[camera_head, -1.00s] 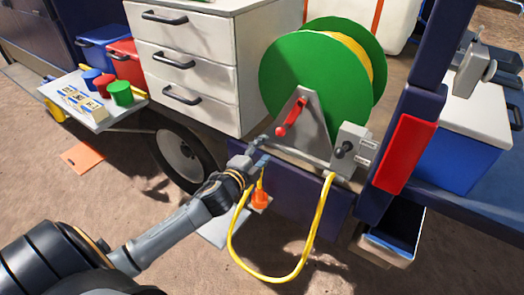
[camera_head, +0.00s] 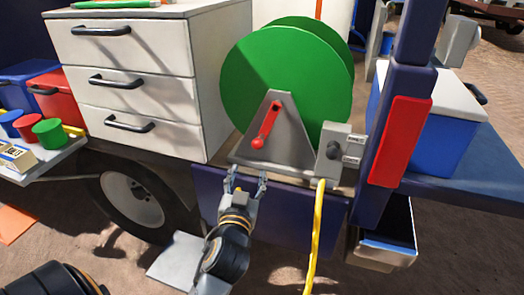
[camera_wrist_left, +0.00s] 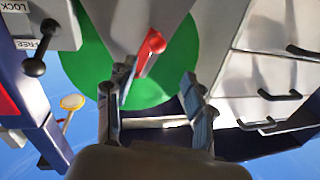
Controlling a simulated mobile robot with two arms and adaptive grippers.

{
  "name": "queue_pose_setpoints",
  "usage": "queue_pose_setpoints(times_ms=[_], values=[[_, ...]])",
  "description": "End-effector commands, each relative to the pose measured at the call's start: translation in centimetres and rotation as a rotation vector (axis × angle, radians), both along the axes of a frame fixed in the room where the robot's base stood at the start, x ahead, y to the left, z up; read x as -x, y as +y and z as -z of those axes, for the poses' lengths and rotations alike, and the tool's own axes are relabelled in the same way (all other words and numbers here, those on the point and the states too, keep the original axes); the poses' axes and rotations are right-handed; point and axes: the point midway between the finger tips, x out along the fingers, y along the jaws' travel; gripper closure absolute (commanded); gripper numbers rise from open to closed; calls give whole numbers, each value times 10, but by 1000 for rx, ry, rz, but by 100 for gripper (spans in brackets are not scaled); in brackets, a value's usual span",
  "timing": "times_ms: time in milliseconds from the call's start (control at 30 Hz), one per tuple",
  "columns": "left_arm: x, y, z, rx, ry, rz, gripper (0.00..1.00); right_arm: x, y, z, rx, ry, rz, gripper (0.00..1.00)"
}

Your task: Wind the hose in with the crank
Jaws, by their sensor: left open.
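The hose reel (camera_head: 280,75) has green discs and stands on a grey triangular bracket. Its red crank (camera_head: 266,128) slants down to the left across the bracket; it also shows in the left wrist view (camera_wrist_left: 148,50). The yellow hose (camera_head: 316,240) hangs from the reel's front right and runs out of the bottom of the picture; its end is not seen. My left gripper (camera_head: 248,182) is open and empty, below and slightly left of the crank and apart from it. In the left wrist view its fingers (camera_wrist_left: 152,95) point at the bracket. My right gripper is not in view.
A grey lock box (camera_head: 342,150) with a black-knobbed lever stands right of the bracket; its LOCK and FREE labels show in the wrist view. A white drawer cabinet (camera_head: 185,70) stands left of the reel. A dark blue post (camera_head: 400,100) with a red panel rises at right.

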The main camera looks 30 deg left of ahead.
Motion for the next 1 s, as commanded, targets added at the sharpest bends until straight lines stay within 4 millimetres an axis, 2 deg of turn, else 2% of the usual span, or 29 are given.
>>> queue_pose_setpoints(times_ms=[200,300,433,633,800,1000], values=[[-33,15,-5,-7,0,2,46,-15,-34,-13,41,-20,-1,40],[-53,24,-5,-8,0,1,46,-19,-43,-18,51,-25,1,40],[-79,36,-5,-7,1,2,46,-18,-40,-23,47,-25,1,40],[-108,49,-3,-5,2,3,46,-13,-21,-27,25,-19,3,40],[-120,54,-2,-6,2,4,46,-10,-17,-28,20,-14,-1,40],[-122,55,-2,-4,0,4,46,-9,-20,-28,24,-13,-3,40]])
